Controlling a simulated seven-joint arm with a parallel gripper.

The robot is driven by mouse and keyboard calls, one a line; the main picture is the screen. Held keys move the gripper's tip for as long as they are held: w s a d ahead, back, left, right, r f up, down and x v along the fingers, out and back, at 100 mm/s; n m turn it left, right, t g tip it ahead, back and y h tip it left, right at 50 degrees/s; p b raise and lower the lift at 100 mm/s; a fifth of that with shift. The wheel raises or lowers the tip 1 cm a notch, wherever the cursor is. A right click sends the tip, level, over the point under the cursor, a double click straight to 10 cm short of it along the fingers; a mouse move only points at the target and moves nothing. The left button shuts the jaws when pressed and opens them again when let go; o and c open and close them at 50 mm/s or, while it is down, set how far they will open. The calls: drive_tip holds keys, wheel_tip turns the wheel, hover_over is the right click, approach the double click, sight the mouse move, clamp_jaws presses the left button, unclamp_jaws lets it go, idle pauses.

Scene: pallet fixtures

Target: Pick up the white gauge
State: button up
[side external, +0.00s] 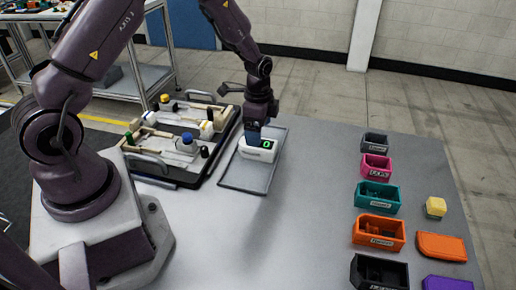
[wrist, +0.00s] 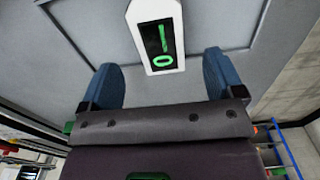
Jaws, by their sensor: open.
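The white gauge (side external: 262,155) has a dark display with green marks. It lies on a grey flat tray (side external: 238,186) at the middle of the table. In the wrist view the gauge (wrist: 136,12) shows at the top centre, its lower end close to the line between the fingers. My gripper (side external: 253,138) points down right at the gauge and overlaps it in the side view. In the wrist view my gripper (wrist: 161,66) has its two blue fingers spread wide, one to each side of the gauge, with gaps between. I cannot tell the exact height.
A black pallet (side external: 163,182) with several fixtures and parts stands left of the tray. Several open bins, such as the teal bin (side external: 377,200) and orange bin (side external: 378,234), line the right side. A yellow block (side external: 436,207) lies beyond them. The table between tray and bins is clear.

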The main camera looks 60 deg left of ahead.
sight(257, 149)
drive_tip(key=shift+f, duration=2.75)
drive_tip(key=c, duration=1.1)
drive_tip(key=shift+r, duration=0.15)
